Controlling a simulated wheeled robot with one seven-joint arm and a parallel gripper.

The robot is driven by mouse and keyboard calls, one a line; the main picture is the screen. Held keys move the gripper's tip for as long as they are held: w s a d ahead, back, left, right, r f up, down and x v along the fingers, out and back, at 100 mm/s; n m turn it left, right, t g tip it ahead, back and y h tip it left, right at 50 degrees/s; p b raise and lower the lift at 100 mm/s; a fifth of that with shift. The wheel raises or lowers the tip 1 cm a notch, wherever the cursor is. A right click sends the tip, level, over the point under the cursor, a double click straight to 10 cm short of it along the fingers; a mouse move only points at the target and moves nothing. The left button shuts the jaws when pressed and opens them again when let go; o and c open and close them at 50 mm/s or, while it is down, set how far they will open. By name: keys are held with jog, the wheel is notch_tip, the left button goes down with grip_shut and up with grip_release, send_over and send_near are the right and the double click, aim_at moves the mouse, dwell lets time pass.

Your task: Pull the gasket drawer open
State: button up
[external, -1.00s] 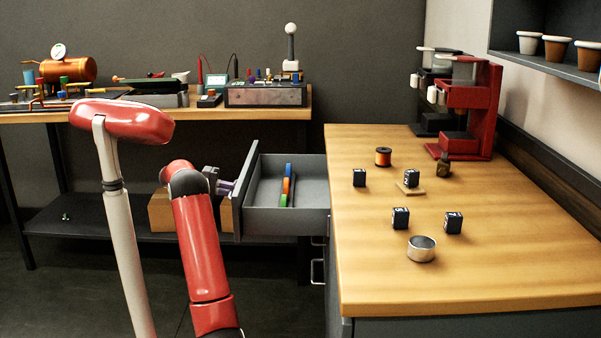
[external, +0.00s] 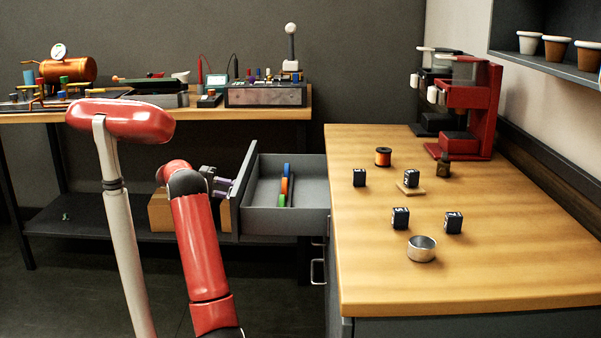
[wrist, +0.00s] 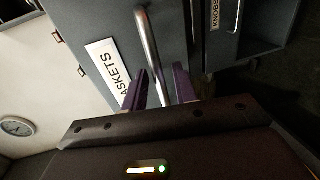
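The gasket drawer (external: 262,222) stands pulled out from the left side of the counter. Orange, blue and green rings (external: 286,184) stand in a row inside it. In the wrist view its grey front has a white label (wrist: 112,72) reading "ASKETS", partly hidden, and a metal bar handle (wrist: 148,42). My gripper (wrist: 163,72) has its purple fingers on either side of the handle. A gap shows between the bar and the right finger, so the gripper looks open around it. In the external view my gripper (external: 226,184) is at the drawer front.
The wooden counter (external: 380,270) holds several dark cubes, an orange spool (external: 383,156), a metal ring (external: 421,248) and a red brewer (external: 470,110). A workbench (external: 150,113) with tools stands behind. Another drawer, labelled "KNOBS" (wrist: 214,15), is beside the gasket drawer.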

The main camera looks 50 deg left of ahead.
jog(key=p+v, duration=0.1)
jog(key=v, duration=0.6)
jog(key=shift+s+a, duration=0.1)
jog(key=shift+s, duration=0.05)
